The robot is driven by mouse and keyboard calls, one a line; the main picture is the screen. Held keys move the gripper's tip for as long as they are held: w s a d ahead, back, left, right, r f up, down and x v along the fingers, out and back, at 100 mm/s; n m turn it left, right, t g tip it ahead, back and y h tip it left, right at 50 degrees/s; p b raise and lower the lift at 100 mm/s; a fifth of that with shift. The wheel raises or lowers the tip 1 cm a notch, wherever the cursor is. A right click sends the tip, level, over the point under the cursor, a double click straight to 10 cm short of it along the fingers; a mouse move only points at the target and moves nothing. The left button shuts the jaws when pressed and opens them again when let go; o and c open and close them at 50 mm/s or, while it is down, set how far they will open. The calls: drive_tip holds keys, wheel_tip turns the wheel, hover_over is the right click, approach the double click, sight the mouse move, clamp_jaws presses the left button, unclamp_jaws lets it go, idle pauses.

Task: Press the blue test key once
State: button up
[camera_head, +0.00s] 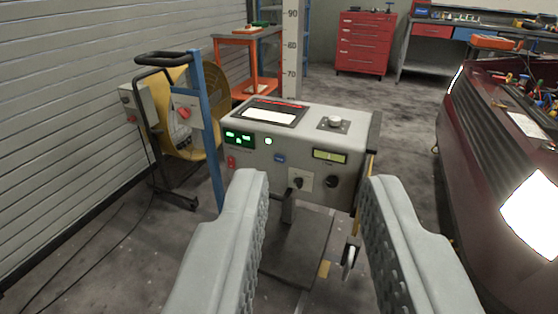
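The blue test key (280,158) is a small blue key on the front panel of a light grey console (300,141), near the panel's middle. My gripper (314,187) is open, with its two grey fingers spread in the foreground and nothing between them. The console stands ahead of the fingers, and the blue key shows in the gap, clear of both fingers and apart from them.
The panel also has a green display (239,138), a red switch (231,161), a black rotary knob (297,183) and a yellowish meter (329,156). A yellow fan (176,115) on a wheeled stand is at left. A dark red car (490,170) is close at right.

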clamp_jaws()
idle(1.5)
